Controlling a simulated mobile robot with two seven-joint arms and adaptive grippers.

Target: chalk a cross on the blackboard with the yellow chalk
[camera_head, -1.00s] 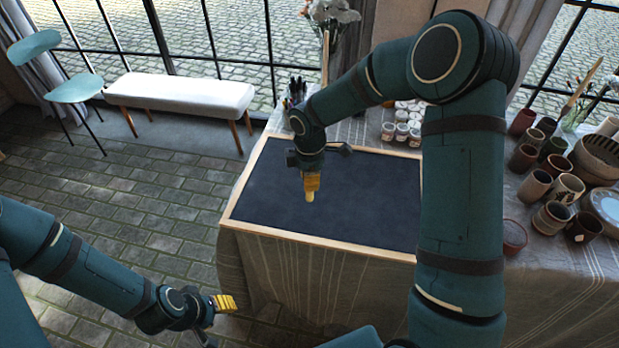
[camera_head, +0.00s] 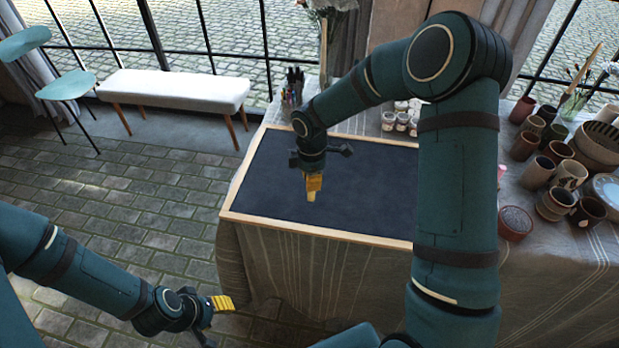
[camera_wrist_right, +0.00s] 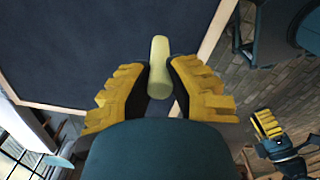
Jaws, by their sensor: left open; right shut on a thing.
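The dark blackboard (camera_head: 365,185) with a light wooden frame lies flat on the cloth-covered table, and its surface looks bare. My right gripper (camera_head: 312,190) is over its left part, pointing down. It is shut on the yellow chalk (camera_head: 311,197). In the right wrist view the pale yellow chalk (camera_wrist_right: 159,60) is between the two yellow fingers (camera_wrist_right: 160,82), its far end over the board. I cannot tell whether the tip touches the board. My left gripper (camera_head: 219,322) is open and empty, low over the floor left of the table. Part of it is cut off or hidden.
Jars, pots and bowls (camera_head: 555,190) crowd the table right of the board, beyond my right arm. A white bench (camera_head: 175,91) and a teal chair (camera_head: 66,86) stand at the back left.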

